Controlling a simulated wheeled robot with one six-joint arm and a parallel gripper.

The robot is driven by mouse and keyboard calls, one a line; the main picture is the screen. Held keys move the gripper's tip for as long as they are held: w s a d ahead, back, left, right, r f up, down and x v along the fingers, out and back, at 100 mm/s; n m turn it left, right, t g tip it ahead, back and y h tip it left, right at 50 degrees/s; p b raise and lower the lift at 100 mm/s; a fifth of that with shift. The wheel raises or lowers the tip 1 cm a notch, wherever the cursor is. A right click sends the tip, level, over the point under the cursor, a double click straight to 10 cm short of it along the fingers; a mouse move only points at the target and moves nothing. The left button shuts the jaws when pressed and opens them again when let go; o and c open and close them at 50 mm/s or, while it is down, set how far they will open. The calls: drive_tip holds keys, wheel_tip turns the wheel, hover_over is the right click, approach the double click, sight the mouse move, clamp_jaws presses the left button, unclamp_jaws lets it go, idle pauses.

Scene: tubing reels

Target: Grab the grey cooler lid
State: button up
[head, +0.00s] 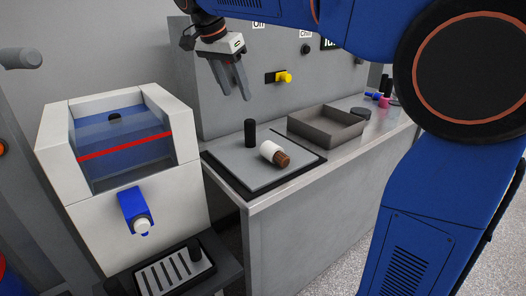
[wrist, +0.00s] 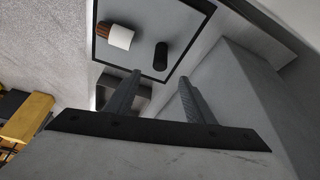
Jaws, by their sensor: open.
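No part is clearly marked as the grey cooler lid. A flat grey panel (head: 225,158) with a dark border lies on the counter, and I cannot tell whether it is the lid. A black upright cylinder (head: 250,133) stands on it; it also shows in the wrist view (wrist: 160,56). A white bottle with a brown cap (head: 270,151) lies on its side on the panel. A small dark grey disc (head: 361,113) sits beyond the tray. My gripper (head: 235,94) is open and empty, above and apart from the panel. Its fingers also show in the wrist view (wrist: 160,77).
A white unit with a blue see-through chamber (head: 125,150) and red stripe stands at left, with a slotted tray (head: 175,272) at its foot. A brown-grey open tray (head: 327,132) stands on the counter (head: 310,180). A yellow knob (head: 284,77) sticks out of the back panel.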

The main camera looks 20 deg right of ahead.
sight(247, 122)
drive_tip(key=x, duration=1.1)
drive_tip(key=shift+w+d+f, duration=0.1)
drive_tip(key=shift+d+f, duration=0.05)
drive_tip(key=shift+f, duration=0.2)
drive_tip(key=shift+x, duration=2.7)
clamp_jaws()
